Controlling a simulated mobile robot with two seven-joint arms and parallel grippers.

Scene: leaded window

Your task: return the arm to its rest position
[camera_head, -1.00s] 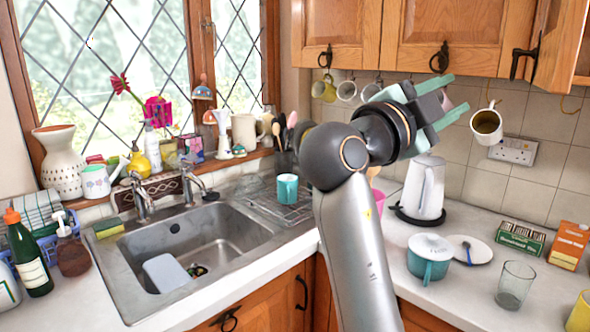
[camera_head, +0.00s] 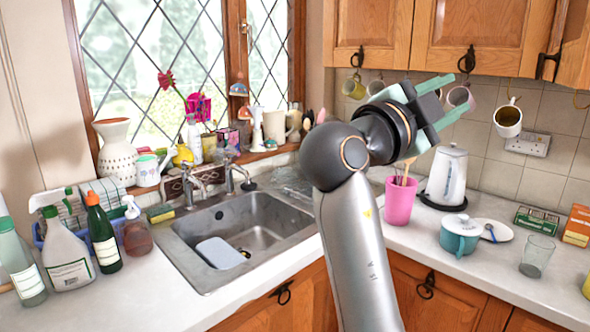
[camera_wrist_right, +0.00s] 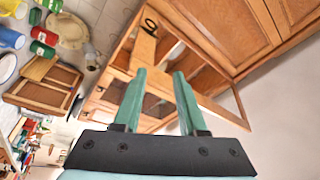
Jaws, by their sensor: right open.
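My right gripper (camera_head: 459,94) is raised in front of the wall tiles, below the upper cupboards. Its two green fingers are apart, with nothing held between them. In the right wrist view the fingers (camera_wrist_right: 160,76) are also spread and empty, with cupboard fronts behind them. My right arm rises from the bottom of the head view and bends at a dark joint. It hides part of the counter and the sink's right side. My left gripper is in neither view.
Mugs hang under the cupboards (camera_head: 477,35), one white mug (camera_head: 508,120) right of the fingers. A pink cup (camera_head: 400,203), white kettle (camera_head: 447,178) and teal pot (camera_head: 459,240) stand on the counter. The sink (camera_head: 255,235) and several bottles are left.

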